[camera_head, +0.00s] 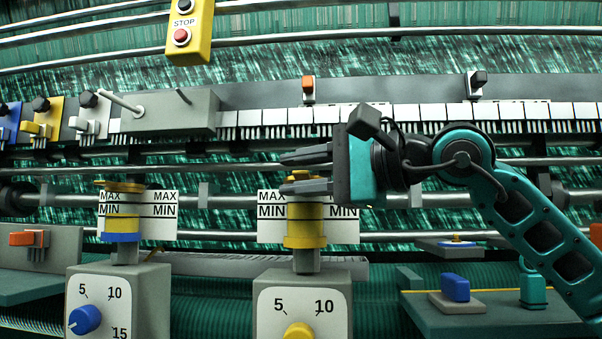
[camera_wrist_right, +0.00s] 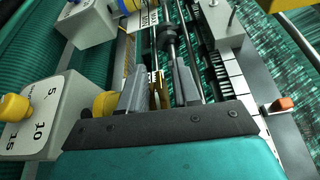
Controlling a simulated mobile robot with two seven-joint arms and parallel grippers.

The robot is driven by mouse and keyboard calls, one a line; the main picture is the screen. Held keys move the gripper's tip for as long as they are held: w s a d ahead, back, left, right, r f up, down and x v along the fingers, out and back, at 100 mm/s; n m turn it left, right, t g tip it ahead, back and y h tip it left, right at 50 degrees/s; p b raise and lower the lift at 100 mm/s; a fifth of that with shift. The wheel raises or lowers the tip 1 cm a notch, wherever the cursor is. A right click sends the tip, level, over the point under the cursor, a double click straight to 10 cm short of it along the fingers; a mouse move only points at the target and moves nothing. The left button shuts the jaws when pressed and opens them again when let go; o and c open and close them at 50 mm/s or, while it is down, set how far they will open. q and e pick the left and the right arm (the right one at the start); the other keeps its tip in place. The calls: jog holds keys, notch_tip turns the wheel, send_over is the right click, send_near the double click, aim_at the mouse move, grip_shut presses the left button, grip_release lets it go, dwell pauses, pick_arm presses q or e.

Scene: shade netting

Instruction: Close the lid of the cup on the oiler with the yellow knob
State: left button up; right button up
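The oiler with the yellow knob (camera_head: 299,331) stands in the middle of the head view, its yellow cup (camera_head: 305,225) above the grey box (camera_head: 265,283). My right gripper (camera_head: 303,172) reaches in from the right at the top of this cup, fingers apart, one above the other. A small brass-coloured part, seemingly the lid (camera_head: 299,175), shows between the fingers; the lower finger hides part of it, so its angle is unclear. In the right wrist view, a thin yellow part (camera_wrist_right: 157,92) shows between the open fingers (camera_wrist_right: 158,90), beside the cup (camera_wrist_right: 105,103). My left gripper is not visible.
A similar oiler with a blue knob (camera_head: 85,320) and a brass-lidded cup (camera_head: 121,187) stands to the left. MAX/MIN plates (camera_head: 346,227) stand behind the cups. A yellow stop box (camera_head: 190,35) hangs above. A shelf (camera_head: 490,318) with a blue block (camera_head: 455,287) is at right.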

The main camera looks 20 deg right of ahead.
jog(key=shift+s+d, duration=0.1)
jog(key=v, duration=1.2)
jog(key=shift+s+d, duration=0.2)
jog(key=shift+d, duration=0.05)
jog(key=shift+c, duration=0.2)
